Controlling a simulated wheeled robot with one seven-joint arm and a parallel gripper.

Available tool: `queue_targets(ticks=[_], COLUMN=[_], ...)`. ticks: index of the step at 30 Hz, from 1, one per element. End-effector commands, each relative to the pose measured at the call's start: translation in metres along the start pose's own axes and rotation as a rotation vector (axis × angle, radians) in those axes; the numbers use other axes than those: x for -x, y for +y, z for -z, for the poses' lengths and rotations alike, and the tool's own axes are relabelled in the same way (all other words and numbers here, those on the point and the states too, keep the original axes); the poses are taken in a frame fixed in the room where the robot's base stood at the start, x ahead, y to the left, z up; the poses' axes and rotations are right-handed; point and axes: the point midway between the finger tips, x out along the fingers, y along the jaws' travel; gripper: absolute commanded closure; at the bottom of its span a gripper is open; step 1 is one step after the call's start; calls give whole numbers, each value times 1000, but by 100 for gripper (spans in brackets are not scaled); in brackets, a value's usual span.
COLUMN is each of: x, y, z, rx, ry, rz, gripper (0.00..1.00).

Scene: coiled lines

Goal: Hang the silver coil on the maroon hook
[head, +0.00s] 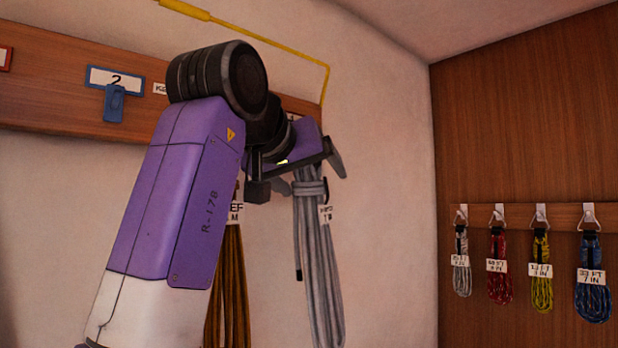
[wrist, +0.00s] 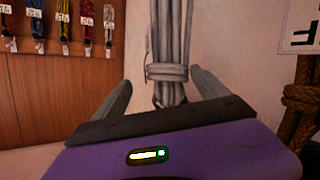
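The silver coil (head: 322,265) hangs in long grey strands below my gripper in the head view, with a wrapped band near its top and a white tag at its side. My gripper (head: 312,182) is at the coil's upper end and hides what lies above it. In the wrist view, which appears upside down, the two fingers of my gripper (wrist: 164,84) stand apart, one on each side of the coil's band (wrist: 165,72). Gaps show between fingers and coil, so it is open. No maroon hook can be made out; a red-edged plate (head: 5,58) is cut off at the far left.
A brown coil (head: 229,285) hangs close to the left of the silver one, partly behind my arm. A blue hook (head: 114,103) is on the wooden rail (head: 50,75). Several small tagged coils hang from a rack (head: 512,214) on the right wall.

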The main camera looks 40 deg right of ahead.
Motion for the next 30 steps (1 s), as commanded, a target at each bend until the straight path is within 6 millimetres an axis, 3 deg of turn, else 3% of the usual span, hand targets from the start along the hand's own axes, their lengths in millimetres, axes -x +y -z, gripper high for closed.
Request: queue_targets(ticks=[8, 21, 30], x=[8, 71, 78], y=[-1, -1, 0], z=[-2, -1, 0], rx=[1, 0, 1], ry=[-2, 0, 0], rz=[1, 1, 0], gripper=[17, 17, 17])
